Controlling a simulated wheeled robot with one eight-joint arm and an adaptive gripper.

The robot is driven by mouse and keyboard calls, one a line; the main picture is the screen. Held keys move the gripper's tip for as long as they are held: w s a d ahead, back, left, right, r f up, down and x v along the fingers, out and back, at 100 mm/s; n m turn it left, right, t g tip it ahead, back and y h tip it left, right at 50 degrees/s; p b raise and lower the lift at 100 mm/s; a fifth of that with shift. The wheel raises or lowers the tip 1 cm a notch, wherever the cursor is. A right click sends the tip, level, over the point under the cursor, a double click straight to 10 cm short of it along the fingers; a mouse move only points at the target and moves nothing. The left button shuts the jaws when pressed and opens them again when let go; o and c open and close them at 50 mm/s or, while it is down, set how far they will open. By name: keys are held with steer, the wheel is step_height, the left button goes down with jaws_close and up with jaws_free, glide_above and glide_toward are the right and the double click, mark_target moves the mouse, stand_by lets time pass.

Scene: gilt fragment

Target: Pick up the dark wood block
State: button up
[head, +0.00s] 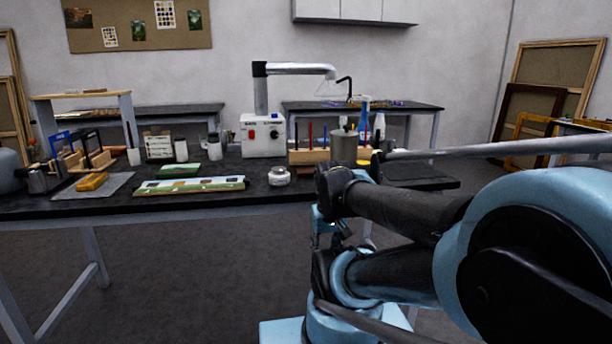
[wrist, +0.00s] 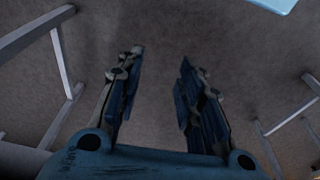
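I cannot make out a dark wood block for certain in either view. The long workbench (head: 110,207) carries many small items, and my arm hides part of its right end. In the wrist view my gripper (wrist: 158,68) is open, with its two blue and grey fingers apart. Nothing is between the fingers, and only bare grey floor shows beyond them. In the head view the gripper is hard to tell apart from my arm links, low in front of the bench.
Bench legs (wrist: 60,62) flank the gripper. Frames lean at the right wall.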

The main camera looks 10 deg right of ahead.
steer(key=o, duration=0.7)
steer(key=shift+s+r, duration=0.2)
steer(key=shift+r, duration=0.7)
steer(key=shift+c, duration=0.2)
steer(key=w+r+m+g, duration=0.1)
steer(key=w+r+m, duration=0.8)
steer(key=w+r, duration=0.65)
steer(key=w+r+m+g, duration=0.1)
steer(key=w+r+m, duration=1)
steer(key=w, duration=0.8)
steer(key=n, duration=0.2)
glide_above(306, 171)
steer(key=f, duration=0.9)
steer(key=shift+w+f, duration=0.2)
steer(key=shift+w, duration=0.1)
steer(key=shift+s+f, duration=0.1)
steer(key=shift+f, duration=2.75)
